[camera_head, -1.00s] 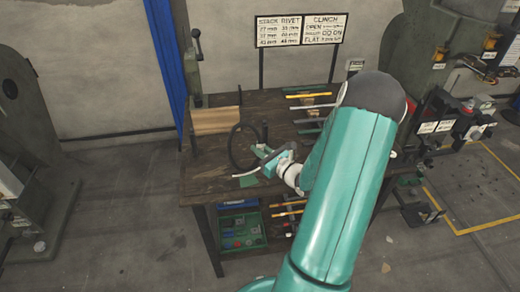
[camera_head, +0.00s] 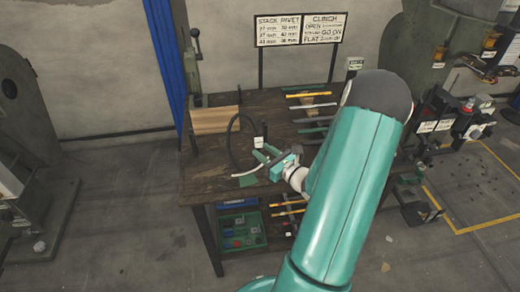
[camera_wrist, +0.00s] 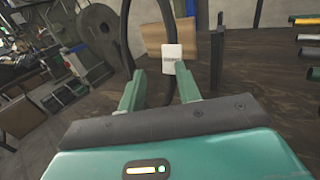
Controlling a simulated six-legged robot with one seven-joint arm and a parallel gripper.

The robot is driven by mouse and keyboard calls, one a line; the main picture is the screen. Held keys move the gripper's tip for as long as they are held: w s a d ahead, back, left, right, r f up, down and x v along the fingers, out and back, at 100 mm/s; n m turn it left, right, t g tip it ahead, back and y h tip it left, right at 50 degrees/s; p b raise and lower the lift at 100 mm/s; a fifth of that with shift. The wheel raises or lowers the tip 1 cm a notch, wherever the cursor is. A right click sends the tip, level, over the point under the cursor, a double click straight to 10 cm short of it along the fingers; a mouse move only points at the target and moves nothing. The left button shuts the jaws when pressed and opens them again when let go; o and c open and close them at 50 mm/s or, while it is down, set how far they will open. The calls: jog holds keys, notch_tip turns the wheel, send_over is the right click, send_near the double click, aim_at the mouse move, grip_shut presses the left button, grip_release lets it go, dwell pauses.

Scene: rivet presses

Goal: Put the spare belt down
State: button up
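The spare belt, a thin black loop (camera_head: 231,148), stands up as an arc over the wooden bench, just left of my gripper. A white tag (camera_head: 258,142) shows at its right side. In the wrist view a belt strand (camera_wrist: 125,25) rises beyond the left finger, and the tag (camera_wrist: 172,60) hangs ahead of the fingers. My gripper (camera_head: 264,156) is low over the bench front. In the wrist view its green fingers (camera_wrist: 160,90) are apart, with a dark strand between them near the right finger. Whether the belt touches a finger or the bench is hard to tell.
The bench (camera_head: 205,168) carries a wooden block (camera_head: 215,120) at back left and several rods (camera_head: 308,94) at the back right. A green patch (camera_head: 249,180) lies at the front. A green parts tray (camera_head: 240,230) sits on the shelf below. A sign board (camera_head: 300,30) stands behind.

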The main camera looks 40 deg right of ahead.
jog(key=s, duration=1)
jog(key=w+a+r+n+g+y, duration=0.1)
jog(key=a+r+n+g+y, duration=0.25)
jog(key=a+n, duration=0.35)
jog(key=w+a+r+n+g+y, duration=0.2)
jog(key=a+n+g+y, duration=0.15)
jog(key=a+n, duration=0.45)
jog(key=w+a+r+n+g+y, duration=0.1)
jog(key=a+r+n+g+y, duration=0.3)
jog(key=a, duration=0.6)
jog(key=s+a+r+n+h, duration=0.3)
jog(key=a+r+n+h, duration=0.1)
jog(key=n, duration=0.4)
jog(key=s+a+r+n+g+h, duration=0.1)
jog(key=s+a+r+n+h, duration=0.2)
jog(key=r+n+h, duration=0.3)
jog(key=a+r+n, duration=0.1)
jog(key=n, duration=0.2)
jog(key=shift+s+h, duration=0.3)
jog(key=shift+s, duration=0.1)
